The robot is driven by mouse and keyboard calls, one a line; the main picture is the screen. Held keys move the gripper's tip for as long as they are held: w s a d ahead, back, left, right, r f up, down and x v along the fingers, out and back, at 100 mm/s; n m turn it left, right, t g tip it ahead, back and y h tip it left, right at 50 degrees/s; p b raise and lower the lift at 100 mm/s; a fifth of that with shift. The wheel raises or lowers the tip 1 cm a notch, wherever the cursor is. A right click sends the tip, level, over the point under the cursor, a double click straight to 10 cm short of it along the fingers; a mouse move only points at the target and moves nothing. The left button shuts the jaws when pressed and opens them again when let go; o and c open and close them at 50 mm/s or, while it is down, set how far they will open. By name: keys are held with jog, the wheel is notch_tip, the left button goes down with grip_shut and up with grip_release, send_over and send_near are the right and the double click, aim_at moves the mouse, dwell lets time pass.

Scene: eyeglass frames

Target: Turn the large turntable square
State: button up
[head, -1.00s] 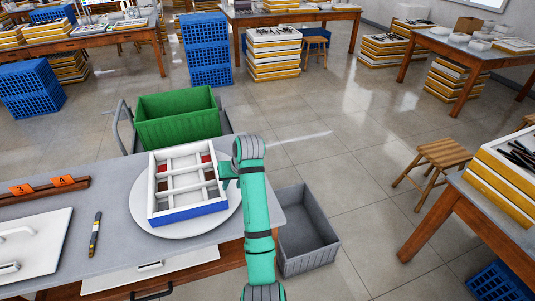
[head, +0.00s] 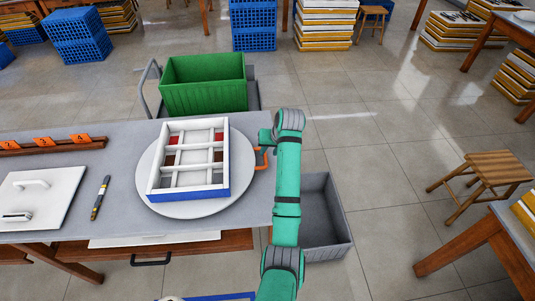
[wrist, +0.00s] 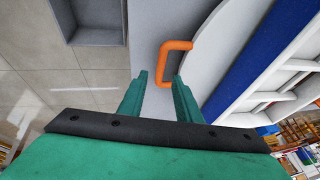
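The large round turntable (head: 149,203) is a pale grey disc on the table's right part. On it sits a white compartment tray (head: 187,178) with a blue front side; its front edge looks roughly parallel to the table's front edge. An orange handle (head: 262,160) sticks out at the disc's right side. It also shows in the wrist view (wrist: 167,48), just beyond my fingertips. My gripper (wrist: 159,75) is open, with an empty gap between its green fingers. In the head view, my gripper (head: 265,138) is right of the tray, partly hidden by my wrist.
A green crate (head: 204,85) stands behind the table. A grey bin (head: 322,215) stands on the floor at right.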

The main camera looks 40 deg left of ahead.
aim_at(265, 156)
jog(key=shift+x, duration=2.4)
grip_shut()
